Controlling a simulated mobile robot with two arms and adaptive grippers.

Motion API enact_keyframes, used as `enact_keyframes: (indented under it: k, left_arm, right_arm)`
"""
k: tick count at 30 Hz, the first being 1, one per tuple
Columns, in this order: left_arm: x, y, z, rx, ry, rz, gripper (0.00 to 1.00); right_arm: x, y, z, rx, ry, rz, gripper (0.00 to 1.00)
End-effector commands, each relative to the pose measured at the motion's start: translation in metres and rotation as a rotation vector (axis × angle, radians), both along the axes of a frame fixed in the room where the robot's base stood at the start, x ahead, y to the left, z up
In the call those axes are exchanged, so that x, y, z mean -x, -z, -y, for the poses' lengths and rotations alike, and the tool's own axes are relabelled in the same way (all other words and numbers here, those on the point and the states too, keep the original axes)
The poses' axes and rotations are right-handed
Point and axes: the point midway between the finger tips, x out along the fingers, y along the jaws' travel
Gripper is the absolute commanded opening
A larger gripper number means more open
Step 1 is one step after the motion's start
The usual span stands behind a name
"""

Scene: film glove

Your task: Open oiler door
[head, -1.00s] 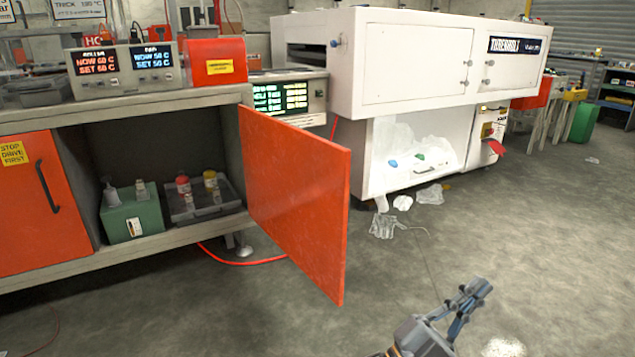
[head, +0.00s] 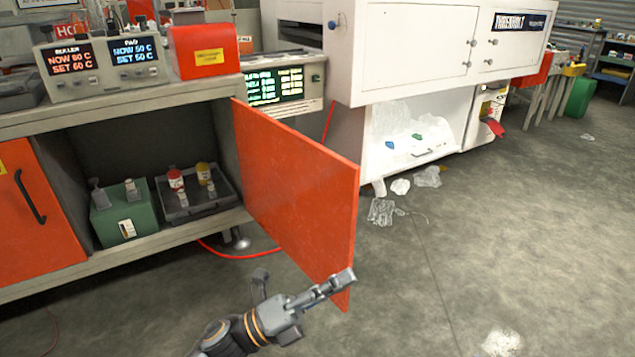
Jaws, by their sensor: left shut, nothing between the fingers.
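The orange oiler door (head: 295,190) stands swung open on the cabinet under the bench, hinged at the opening's right side. Its free edge points out over the floor. The open compartment (head: 120,150) shows a green box (head: 118,218) and a dark tray (head: 190,211) with red-capped and yellow-capped bottles. My left gripper (head: 346,279) is shut and empty. It overlaps the door's lower free corner in the head view; whether it touches the door I cannot tell. My right gripper is not in view.
A second orange door (head: 32,215) with a black handle is shut at the left. A large white machine (head: 425,55) stands behind, with crumpled clear film (head: 382,210) on the floor beside it. A red hose (head: 240,255) runs under the bench. The floor at the right is mostly clear.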

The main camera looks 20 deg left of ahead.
Motion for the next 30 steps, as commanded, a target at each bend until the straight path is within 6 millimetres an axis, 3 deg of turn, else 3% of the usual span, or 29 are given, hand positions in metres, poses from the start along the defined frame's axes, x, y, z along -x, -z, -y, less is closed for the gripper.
enact_keyframes:
  k: [3,7,12,15,20,30]
  left_arm:
    - [-0.040,0.008,-0.037,-0.317,-0.183,0.114,0.00]
    - [-0.076,0.018,-0.086,-0.644,-0.353,0.243,0.00]
    - [-0.107,0.019,-0.141,-0.958,-0.494,0.373,0.00]
    - [-0.116,0.018,-0.159,-1.054,-0.533,0.413,0.00]
    - [-0.125,0.018,-0.164,-1.097,-0.552,0.433,0.00]
    - [-0.175,0.017,-0.131,-1.090,-0.551,0.433,0.00]
  right_arm:
    - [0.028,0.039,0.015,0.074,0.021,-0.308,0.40]
    - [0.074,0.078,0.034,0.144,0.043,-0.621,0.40]
    - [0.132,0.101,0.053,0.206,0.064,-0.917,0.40]
    - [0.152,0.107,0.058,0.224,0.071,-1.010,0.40]
    - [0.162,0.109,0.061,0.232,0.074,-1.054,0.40]
    - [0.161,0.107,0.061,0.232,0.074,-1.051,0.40]
